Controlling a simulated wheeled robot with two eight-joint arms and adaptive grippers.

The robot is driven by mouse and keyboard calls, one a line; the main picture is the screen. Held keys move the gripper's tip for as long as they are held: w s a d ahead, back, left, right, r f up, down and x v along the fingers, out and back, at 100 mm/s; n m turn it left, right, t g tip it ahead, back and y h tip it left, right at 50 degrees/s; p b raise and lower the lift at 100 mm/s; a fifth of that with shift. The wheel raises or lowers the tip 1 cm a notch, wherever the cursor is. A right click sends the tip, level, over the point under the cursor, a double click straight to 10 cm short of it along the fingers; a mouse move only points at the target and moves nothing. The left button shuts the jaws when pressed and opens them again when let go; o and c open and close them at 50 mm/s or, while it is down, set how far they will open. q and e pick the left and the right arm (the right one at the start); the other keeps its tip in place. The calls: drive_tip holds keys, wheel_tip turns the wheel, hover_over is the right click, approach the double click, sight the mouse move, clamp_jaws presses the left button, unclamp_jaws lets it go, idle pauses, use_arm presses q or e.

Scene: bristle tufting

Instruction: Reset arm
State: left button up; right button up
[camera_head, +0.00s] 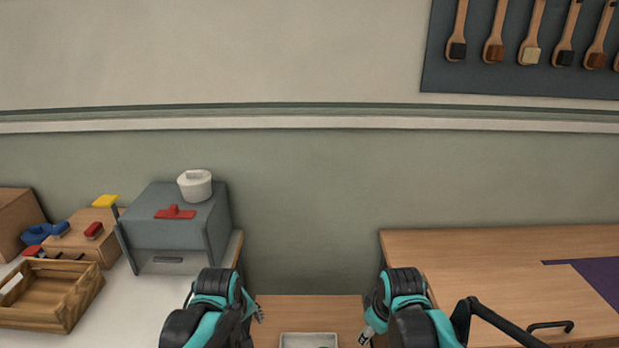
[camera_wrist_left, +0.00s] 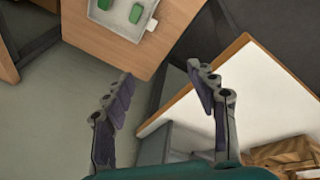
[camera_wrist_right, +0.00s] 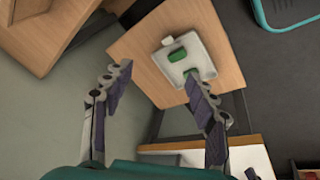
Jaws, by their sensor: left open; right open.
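My left gripper (camera_head: 259,313) hangs low in the head view, left of a small white tray. The left wrist view shows its two fingers (camera_wrist_left: 160,76) spread apart with nothing between them. My right gripper (camera_head: 366,337) hangs right of the tray. In the right wrist view its fingers (camera_wrist_right: 158,76) are also wide apart and empty. The tray (camera_head: 309,336) lies on a small wooden table and is cut off by the head view's lower edge. In the right wrist view a green piece (camera_wrist_right: 177,56) sits in the tray (camera_wrist_right: 203,61).
A wooden crate (camera_head: 40,318) and a grey box (camera_head: 164,240) with a white pot (camera_head: 195,185) stand at left. A wooden workbench (camera_head: 480,245) with a purple mat (camera_head: 597,272) is at right. Brushes hang on a dark wall board (camera_head: 487,78).

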use_arm(q)
drive_tip(key=s+a+r+m+t, duration=0.2)
drive_tip(key=s+m, duration=0.6)
drive_tip(key=s, duration=0.5)
drive_tip(key=shift+s+r+t, duration=0.25)
drive_tip(key=shift+s+t, duration=0.05)
drive_tip(key=shift+t, duration=0.4)
use_arm(e)
drive_tip(key=s+d+r+m+t, duration=0.2)
drive_tip(key=s+m, duration=0.6)
drive_tip(key=s, duration=0.5)
drive_tip(key=shift+s+r+t, duration=0.2)
drive_tip(key=shift+s+t, duration=0.1)
drive_tip(key=shift+t, duration=0.3)
use_arm(q)
drive_tip(key=shift+a, duration=0.1)
use_arm(e)
drive_tip(key=shift+d, duration=0.1)
